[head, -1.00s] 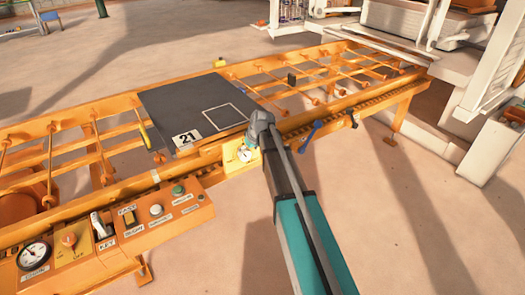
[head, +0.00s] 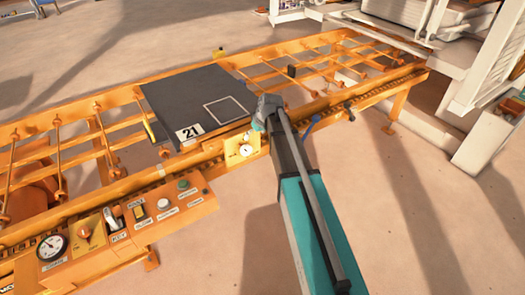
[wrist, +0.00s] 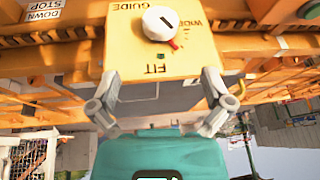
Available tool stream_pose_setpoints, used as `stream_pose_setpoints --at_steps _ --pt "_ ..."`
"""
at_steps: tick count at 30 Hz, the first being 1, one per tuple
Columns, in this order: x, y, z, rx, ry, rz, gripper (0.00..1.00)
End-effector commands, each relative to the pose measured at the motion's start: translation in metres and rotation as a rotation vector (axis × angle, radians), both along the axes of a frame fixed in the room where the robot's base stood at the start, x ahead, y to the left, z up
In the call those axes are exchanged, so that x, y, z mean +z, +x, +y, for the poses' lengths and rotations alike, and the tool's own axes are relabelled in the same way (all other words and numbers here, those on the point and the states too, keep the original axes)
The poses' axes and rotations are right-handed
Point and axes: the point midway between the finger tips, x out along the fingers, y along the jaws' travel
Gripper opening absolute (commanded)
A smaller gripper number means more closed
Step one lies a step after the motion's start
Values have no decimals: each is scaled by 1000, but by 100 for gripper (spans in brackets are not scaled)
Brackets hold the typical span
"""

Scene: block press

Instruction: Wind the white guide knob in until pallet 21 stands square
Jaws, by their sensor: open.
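The white guide knob (wrist: 160,22) sits on a yellow plate (wrist: 125,45) marked GUIDE, WIDE and FIT, upside down in the wrist view. A dark mark shows on its face and a red mark beside its rim. In the head view the knob (head: 246,151) is on the near conveyor rail. My gripper (wrist: 160,92) is open and empty, apart from the knob, its fingers spread below it in the wrist view. In the head view my wrist hides the fingers. Pallet 21 (head: 185,95) is a dark board on the conveyor; I cannot tell whether it is exactly square.
The orange conveyor (head: 110,180) runs across the view. A control panel (head: 140,220) with a gauge, switches and buttons is on its near side at left. White machinery (head: 485,110) stands at far right; the near floor is clear.

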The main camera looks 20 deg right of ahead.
Motion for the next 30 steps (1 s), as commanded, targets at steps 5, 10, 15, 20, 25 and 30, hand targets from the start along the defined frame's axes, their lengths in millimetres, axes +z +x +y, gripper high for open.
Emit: stream_pose_setpoints --at_steps 5,10,15,20,25,30 --pt "17 -11 -1 -4 -1 8 100" --pt "24 -34 5 -34 -9 48 100" --pt "32 -56 10 -63 -19 86 100" --pt "39 -77 14 -92 -29 120 100" --pt "47 -99 18 -125 -42 156 100" --pt "56 -121 21 -158 -57 190 100"
